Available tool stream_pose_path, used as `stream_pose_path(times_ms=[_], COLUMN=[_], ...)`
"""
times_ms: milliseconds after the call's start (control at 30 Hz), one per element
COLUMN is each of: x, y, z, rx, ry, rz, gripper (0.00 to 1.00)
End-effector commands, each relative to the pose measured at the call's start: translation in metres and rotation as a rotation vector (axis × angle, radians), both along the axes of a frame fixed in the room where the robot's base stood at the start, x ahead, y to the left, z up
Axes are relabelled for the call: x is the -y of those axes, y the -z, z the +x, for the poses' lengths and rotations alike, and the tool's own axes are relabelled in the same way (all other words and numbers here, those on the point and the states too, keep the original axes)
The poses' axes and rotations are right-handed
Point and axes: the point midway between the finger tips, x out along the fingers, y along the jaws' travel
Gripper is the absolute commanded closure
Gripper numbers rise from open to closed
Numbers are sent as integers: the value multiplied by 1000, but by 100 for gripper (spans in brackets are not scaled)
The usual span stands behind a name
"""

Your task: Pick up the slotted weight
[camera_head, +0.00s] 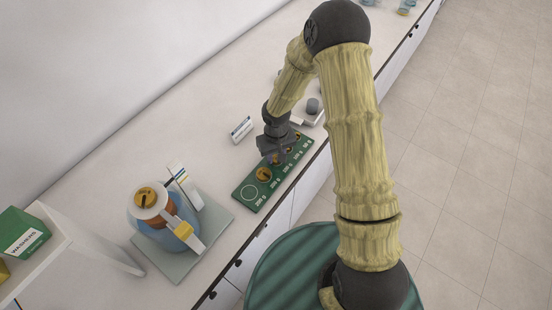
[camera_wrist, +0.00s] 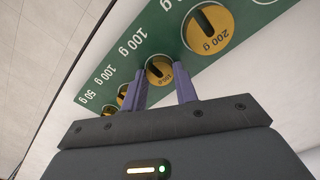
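Brass slotted weights sit on a green board (camera_head: 243,198) printed with gram labels. The largest one in its row (camera_head: 264,174) also shows in the wrist view (camera_wrist: 208,29), marked 200 g. A smaller slotted weight (camera_wrist: 160,70) beside a 100 g label lies between my fingertips. My gripper (camera_wrist: 160,76) is open, its two purple fingers apart on either side of that weight; I cannot tell whether they touch it. In the head view my gripper (camera_head: 277,158) is low over the board and hides part of the row. Smaller weights (camera_wrist: 122,94) lie farther along.
A blue vessel with an orange part and a white top plate stands on a grey base (camera_head: 180,268); a brass slotted weight (camera_head: 145,198) lies on top. A small white card (camera_head: 241,129) stands behind the board. A green box (camera_head: 22,234) sits on a white shelf at left.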

Motion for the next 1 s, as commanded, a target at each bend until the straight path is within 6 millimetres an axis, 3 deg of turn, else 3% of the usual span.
stream_pose_path(times_ms=[300,467,800,1000], x=[0,0,0,-1], y=[-1,-12,-71,-96], z=[0,1,1,1], rx=[1,3,6,3], ry=[0,1,2,-1], rz=[0,0,1,1], gripper=[95,95,95,95])
